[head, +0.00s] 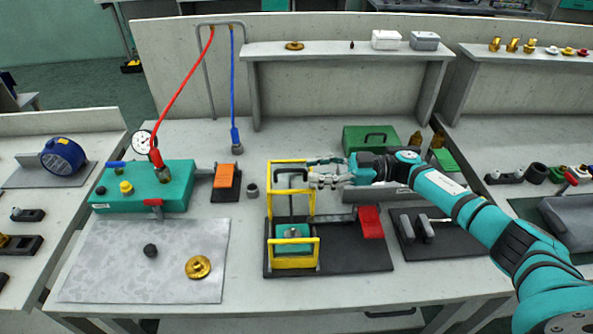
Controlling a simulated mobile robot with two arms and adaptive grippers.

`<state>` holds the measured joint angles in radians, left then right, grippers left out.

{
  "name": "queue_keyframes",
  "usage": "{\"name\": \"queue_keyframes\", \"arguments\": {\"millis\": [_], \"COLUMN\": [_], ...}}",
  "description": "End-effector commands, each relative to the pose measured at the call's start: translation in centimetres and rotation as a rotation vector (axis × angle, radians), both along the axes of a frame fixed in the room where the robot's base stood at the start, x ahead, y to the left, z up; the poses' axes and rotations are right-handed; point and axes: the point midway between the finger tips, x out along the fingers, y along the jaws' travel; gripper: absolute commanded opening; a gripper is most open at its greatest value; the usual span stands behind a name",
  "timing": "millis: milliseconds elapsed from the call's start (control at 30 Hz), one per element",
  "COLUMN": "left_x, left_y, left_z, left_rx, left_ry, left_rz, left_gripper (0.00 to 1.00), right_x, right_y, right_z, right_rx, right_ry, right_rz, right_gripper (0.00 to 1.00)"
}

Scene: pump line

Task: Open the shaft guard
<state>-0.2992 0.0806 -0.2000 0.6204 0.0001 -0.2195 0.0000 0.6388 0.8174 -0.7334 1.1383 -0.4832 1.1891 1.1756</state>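The shaft guard appears to be the yellow frame (290,163) on the black base plate (350,258) in the middle of the bench. Its tall back part stands upright, with a dark bent bar inside it. A lower yellow frame (291,243) stands at the front around a teal block with a grey metal part. My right gripper (314,172) reaches in from the right, its fingertips at the upper right post of the tall frame. I cannot tell whether it touches or grips the post. My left gripper is out of view.
A red block (370,222) stands on the plate's right side. A green case (371,138) is behind my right gripper. A teal pump box (143,187) with hoses and a gauge is at left. A grey mat (140,262) holds a brass disc (198,267).

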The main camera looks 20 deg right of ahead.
Motion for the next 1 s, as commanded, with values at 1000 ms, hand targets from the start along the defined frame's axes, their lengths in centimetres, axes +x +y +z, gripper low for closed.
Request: {"name": "queue_keyframes", "arguments": {"millis": [1000], "left_x": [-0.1], "left_y": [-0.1], "left_z": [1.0], "left_rx": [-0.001], "left_ry": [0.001], "left_rz": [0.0], "left_gripper": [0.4], "right_x": [-1.4], "right_y": [-5.0], "right_z": [1.0], "right_rx": [0.0], "right_ry": [-0.001], "right_rz": [0.0], "right_gripper": [0.34]}}
